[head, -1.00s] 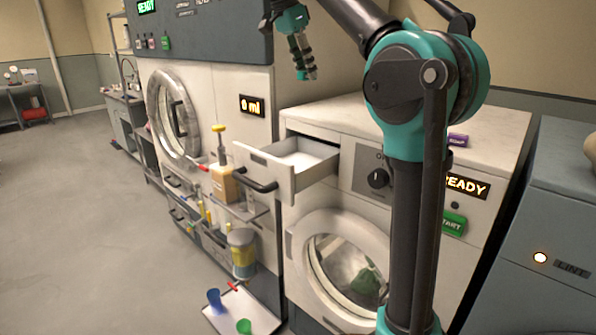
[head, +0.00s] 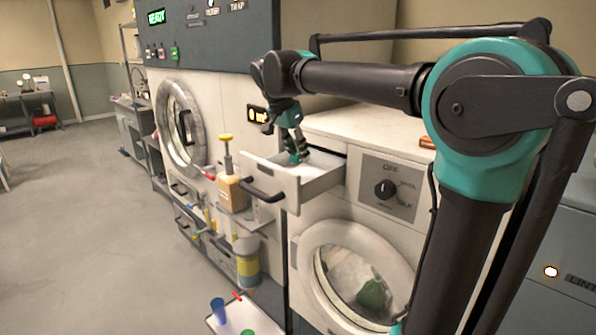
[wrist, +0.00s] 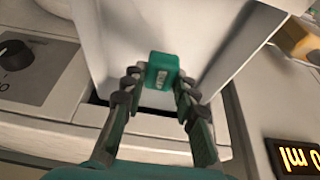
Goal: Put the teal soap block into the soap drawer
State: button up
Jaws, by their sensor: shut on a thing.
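The teal soap block (wrist: 162,71), with a pale label, is between my fingertips in the wrist view. My gripper (wrist: 158,82) is shut on it. In the head view my gripper (head: 297,155) points down over the open soap drawer (head: 318,186). The white drawer stands pulled out of the washing machine, and its pale interior (wrist: 140,28) lies below the block in the wrist view. In the head view the block is hard to tell apart from the teal fingers. I cannot tell whether it touches the drawer floor.
The drawer's dark handle (head: 264,190) sticks out front. A pump bottle (head: 229,185) stands on a small shelf left of it. The washer's round door (head: 352,275) is below, and its dial (head: 385,189) is to the right. The machine top (head: 370,133) is mostly clear.

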aim_at(295, 163)
jog(key=shift+f, duration=2.9)
jog(key=shift+f, duration=0.15)
jog(key=o, duration=0.9)
jog(key=v, duration=1.2)
